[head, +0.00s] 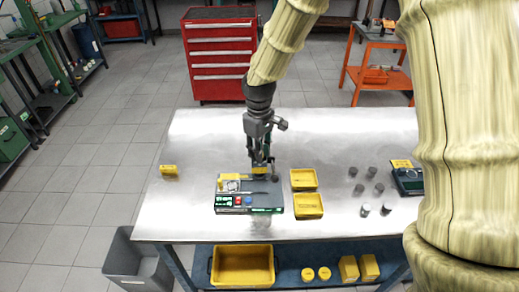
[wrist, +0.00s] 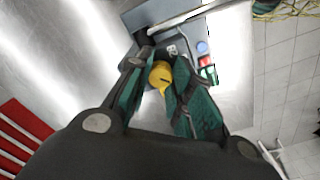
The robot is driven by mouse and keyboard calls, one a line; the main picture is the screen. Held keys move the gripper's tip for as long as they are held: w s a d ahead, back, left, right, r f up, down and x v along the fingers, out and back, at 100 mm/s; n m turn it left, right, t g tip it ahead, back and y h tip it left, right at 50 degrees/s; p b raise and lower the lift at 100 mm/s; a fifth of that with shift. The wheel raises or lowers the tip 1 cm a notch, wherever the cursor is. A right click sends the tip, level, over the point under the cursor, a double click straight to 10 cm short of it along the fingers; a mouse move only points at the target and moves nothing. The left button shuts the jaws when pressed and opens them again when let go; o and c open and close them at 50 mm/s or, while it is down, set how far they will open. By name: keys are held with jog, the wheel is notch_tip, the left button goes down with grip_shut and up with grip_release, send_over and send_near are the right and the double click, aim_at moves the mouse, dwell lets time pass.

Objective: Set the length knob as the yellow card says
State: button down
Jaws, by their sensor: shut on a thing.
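A grey machine (head: 229,190) with buttons and a green display stands on the metal table. In the wrist view a yellow knob (wrist: 160,74) with a dark pointer mark sits on its grey top. My gripper (head: 260,168) is over the machine's back right part; in the wrist view its green-padded fingers (wrist: 158,92) are closed around the knob. The knob's scale is mostly hidden by my fingers.
Two yellow trays (head: 308,206) stand right of the machine. Several grey cylinders (head: 366,210) stand further right, near a dark device with a display (head: 408,181). A red and a blue button (wrist: 202,47) are close to the fingers. The table's left front is clear.

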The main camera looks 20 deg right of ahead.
jog(key=shift+w+r, duration=0.15)
dwell(0.3)
jog(key=c, duration=1.2)
grip_release()
jog(key=shift+c, duration=0.2)
notch_tip(320, 180, up, 12)
